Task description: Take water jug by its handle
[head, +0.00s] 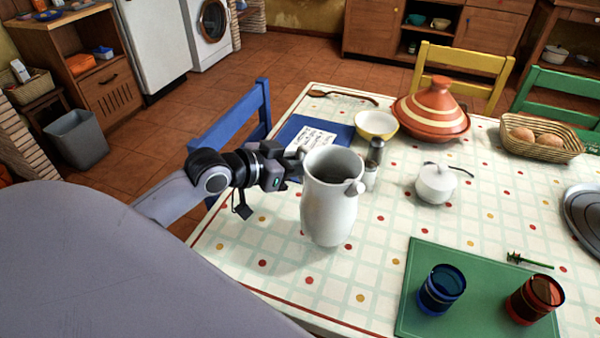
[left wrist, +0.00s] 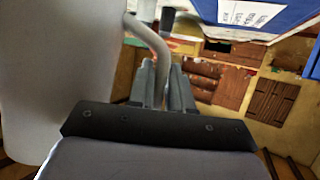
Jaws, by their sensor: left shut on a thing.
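The white water jug (head: 328,208) is upright at the near left part of the table in the head view, its open top facing up. Its body also fills the left side of the left wrist view (left wrist: 62,70). My left gripper (head: 292,166) reaches in from the left at the jug's upper side. In the left wrist view its two fingers (left wrist: 163,88) are shut on the jug's curved handle (left wrist: 156,40). In the head view the handle is mostly hidden by the gripper and the jug. Whether the jug's base touches the table is hard to tell. My right gripper is not in view.
On the checked tablecloth (head: 230,245) stand a shaker (head: 370,176), a yellow bowl (head: 376,124), a lidded white pot (head: 436,184) and a tagine (head: 434,112). A green mat (head: 480,260) carries blue (head: 442,290) and red cups (head: 535,298). A blue chair (head: 235,120) stands behind my left arm.

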